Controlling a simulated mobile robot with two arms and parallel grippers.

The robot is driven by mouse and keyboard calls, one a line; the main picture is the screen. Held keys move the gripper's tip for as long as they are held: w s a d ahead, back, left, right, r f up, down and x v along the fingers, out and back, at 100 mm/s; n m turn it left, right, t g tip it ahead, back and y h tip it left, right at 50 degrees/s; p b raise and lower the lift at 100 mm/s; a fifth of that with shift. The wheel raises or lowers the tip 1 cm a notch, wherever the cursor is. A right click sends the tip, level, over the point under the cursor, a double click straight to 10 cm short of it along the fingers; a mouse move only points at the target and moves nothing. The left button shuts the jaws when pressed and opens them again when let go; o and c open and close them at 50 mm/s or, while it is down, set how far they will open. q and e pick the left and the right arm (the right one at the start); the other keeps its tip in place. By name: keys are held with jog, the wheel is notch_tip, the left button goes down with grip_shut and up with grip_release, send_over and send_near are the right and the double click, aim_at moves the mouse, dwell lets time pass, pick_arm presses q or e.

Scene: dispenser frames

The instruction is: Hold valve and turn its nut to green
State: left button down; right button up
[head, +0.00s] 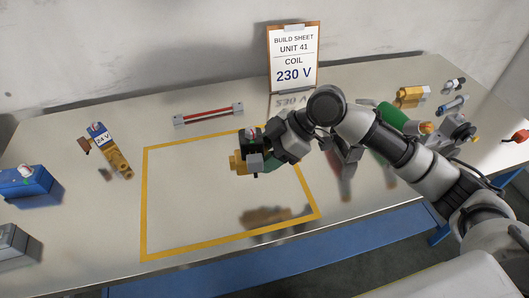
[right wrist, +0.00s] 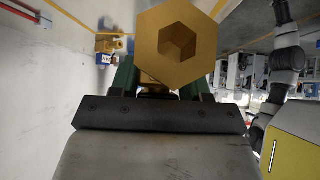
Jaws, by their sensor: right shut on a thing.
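The valve is held above the yellow-outlined area of the bench in the head view. Its brass body (head: 237,163) points left, and a dark coil sits on it with a small red and green mark (head: 251,133) on top. My right gripper (head: 268,160) is shut on the valve. In the right wrist view the brass hex end (right wrist: 160,40) with its hexagonal opening faces the camera, between the green fingers of my right gripper (right wrist: 160,84). The nut's exact setting is too small to read. My left gripper is not in view.
A build sheet (head: 293,58) reads unit 41, coil 230 V. Another brass valve with a blue 24 V coil (head: 101,136) lies left of the yellow outline (head: 146,200). A blue box (head: 28,186) stands at far left, a red rod (head: 208,114) behind. Several parts lie at right.

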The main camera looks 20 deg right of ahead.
jog(key=w+a+p, duration=0.1)
jog(key=w+a, duration=0.5)
jog(key=a, duration=0.3)
jog(key=shift+w+a, duration=0.2)
jog(key=shift+a, duration=0.15)
dwell(1.3)
dwell(0.4)
jog(key=shift+f+b, duration=2.7)
jog(key=shift+f, duration=2.7)
